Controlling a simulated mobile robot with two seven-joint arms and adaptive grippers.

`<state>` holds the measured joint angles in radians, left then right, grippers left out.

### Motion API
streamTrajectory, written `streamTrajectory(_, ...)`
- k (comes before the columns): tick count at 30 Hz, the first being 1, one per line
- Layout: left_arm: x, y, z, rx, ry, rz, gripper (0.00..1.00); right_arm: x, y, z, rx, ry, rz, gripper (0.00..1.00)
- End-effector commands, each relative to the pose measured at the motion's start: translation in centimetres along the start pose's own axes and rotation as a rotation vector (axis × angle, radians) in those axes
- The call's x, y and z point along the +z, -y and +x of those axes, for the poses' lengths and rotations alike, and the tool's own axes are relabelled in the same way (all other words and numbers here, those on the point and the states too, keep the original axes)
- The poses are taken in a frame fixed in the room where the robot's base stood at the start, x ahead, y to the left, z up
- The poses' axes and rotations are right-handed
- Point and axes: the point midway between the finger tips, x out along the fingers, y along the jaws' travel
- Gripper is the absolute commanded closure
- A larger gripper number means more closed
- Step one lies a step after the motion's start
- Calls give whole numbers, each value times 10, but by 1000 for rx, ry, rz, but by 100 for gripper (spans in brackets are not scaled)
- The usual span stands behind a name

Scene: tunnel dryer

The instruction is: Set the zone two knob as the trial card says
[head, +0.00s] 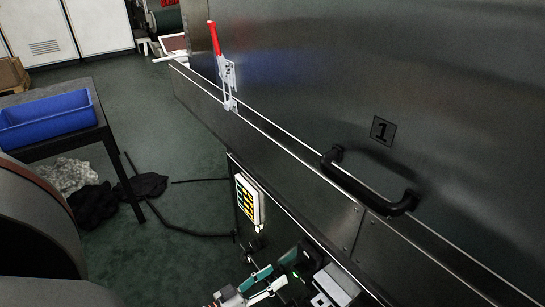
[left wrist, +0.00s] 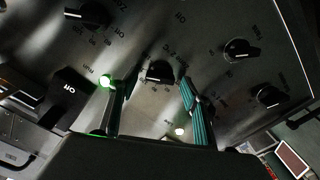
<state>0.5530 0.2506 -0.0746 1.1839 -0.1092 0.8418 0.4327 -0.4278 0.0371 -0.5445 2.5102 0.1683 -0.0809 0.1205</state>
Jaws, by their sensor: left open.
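The dark control panel (left wrist: 215,25) fills the left wrist view and carries several black knobs. One knob (left wrist: 160,72) sits between the fingertips of my left gripper (left wrist: 156,88), which is open; I cannot tell whether the fingers touch it. Other knobs sit at upper left (left wrist: 88,14) and at right (left wrist: 238,50). In the head view my left gripper (head: 266,280) is at the bottom edge, by the dryer's side. A white card with yellow patches (head: 248,200) is on that side; its text is unreadable.
A green lamp (left wrist: 105,81) glows beside the left finger, near a black switch (left wrist: 68,92). A black door handle (head: 370,185) juts from the dryer above. A red-handled clamp (head: 224,70) stands farther back. A blue bin (head: 45,119) sits on a table at left.

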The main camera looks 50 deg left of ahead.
Motion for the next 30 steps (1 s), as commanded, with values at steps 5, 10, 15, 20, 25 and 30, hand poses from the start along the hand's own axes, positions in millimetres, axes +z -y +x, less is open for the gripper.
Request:
streamTrajectory(5,0,0,1,0,0,0,52,0,0,0,-1,-1,4,60)
streamTrajectory(10,0,0,1,0,0,0,75,0,0,0,-1,-1,3,60)
streamTrajectory(15,0,0,1,0,0,0,90,0,0,0,-1,-1,3,60)
streamTrajectory(20,0,0,1,0,0,-10,90,0,1,0,-1,-1,0,60)
streamTrajectory(25,0,0,1,1,1,-57,90,-1,1,0,-2,0,-11,60)
streamTrajectory(30,-1,0,2,2,0,-161,90,-2,0,0,1,4,-38,60)
